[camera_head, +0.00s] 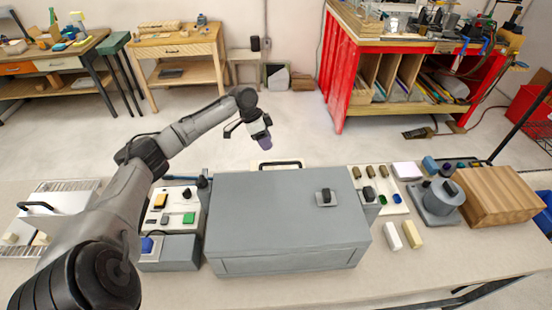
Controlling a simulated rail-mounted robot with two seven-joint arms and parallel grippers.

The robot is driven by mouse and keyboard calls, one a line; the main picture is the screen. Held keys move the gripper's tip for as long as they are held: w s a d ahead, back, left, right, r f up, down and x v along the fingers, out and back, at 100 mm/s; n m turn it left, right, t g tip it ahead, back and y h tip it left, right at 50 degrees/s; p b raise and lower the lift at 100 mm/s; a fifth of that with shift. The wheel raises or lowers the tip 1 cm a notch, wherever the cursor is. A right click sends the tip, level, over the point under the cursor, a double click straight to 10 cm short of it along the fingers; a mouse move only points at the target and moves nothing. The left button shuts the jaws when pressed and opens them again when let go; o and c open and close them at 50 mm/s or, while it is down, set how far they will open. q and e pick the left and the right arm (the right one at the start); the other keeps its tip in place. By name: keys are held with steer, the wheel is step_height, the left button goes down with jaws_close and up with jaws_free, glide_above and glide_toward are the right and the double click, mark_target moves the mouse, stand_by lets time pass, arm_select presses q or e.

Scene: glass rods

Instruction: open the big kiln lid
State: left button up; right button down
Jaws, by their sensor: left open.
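The big kiln (290,262) is a long grey box on the workbench, in the middle of the head view. Its flat grey lid (265,205) lies shut on top. A small dark knob (326,196) on a light plate sits at the right of the lid. A dark loop handle (280,164) shows at the far edge of the kiln. My left gripper (255,132) is open in the air beyond the kiln's far edge, apart from the lid. A purple piece (265,141) shows at its tip; I cannot tell what it is. My right gripper is out of view.
A panel with coloured blocks (176,206) stands left of the kiln. On the right are a tray of small pieces (378,188), two pale blocks (402,236), a grey round device (438,200) and a wooden block (500,195). The bench's front strip is clear.

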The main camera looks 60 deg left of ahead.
arm_select(q)
steer(key=p+x, duration=0.1)
steer(key=x, duration=0.8)
steer(key=shift+r, duration=0.1)
jaws_close()
stand_by(0.4)
